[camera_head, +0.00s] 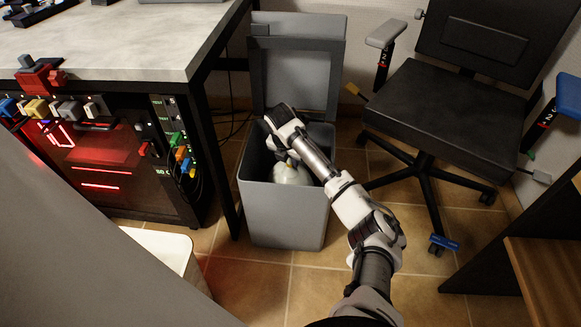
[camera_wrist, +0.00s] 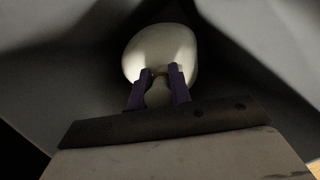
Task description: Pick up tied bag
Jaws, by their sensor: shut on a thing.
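The tied bag (camera_head: 291,173) is a pale, rounded bag inside a grey bin (camera_head: 283,217) in the head view. The bin's lid stands open at the back. My arm reaches down into the bin from the front right. In the wrist view the bag (camera_wrist: 150,48) is just beyond my gripper (camera_wrist: 161,74). The two purple fingers are shut on the bag's narrow neck, with a small yellowish tie between the tips. In the head view the fingertips are hidden. Grey bin walls surround the bag in the wrist view. I cannot tell whether the bag touches the bin's floor.
A desk (camera_head: 110,40) with a lit computer case (camera_head: 115,160) below stands left of the bin. A black office chair (camera_head: 455,115) stands to the right. A white open container (camera_head: 165,252) is at front left. Tiled floor (camera_head: 290,285) in front of the bin is clear.

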